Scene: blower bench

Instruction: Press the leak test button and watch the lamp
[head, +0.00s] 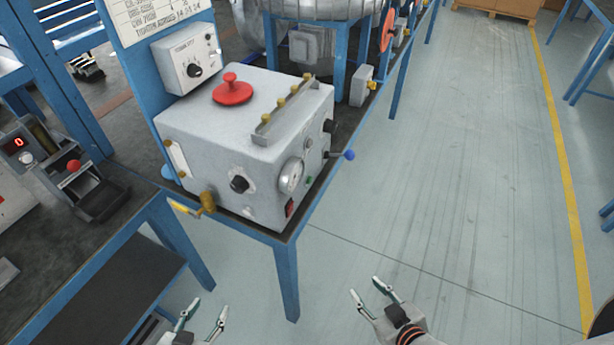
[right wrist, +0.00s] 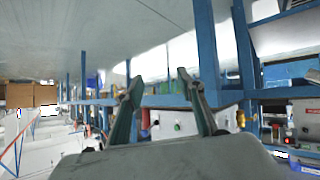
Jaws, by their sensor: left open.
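A grey test box (head: 240,140) stands on a blue-framed bench. Its front carries a black knob (head: 239,184), a round gauge (head: 291,176), a small green round part (head: 308,180) and a red switch (head: 289,208). No readable label shows which part is the leak test button or the lamp. My left gripper (head: 207,307) is open and empty, below and in front of the bench. My right gripper (head: 367,288) is open and empty, to the right of the bench leg and apart from the box. Its spread fingers also show in the right wrist view (right wrist: 160,82).
A red mushroom-shaped part (head: 232,90) and a brass-knobbed rail top the box. A brass valve (head: 207,203) and a blue-tipped lever (head: 348,155) stick out. A control box (head: 187,57) stands behind. A red-display device (head: 18,143) is far left.

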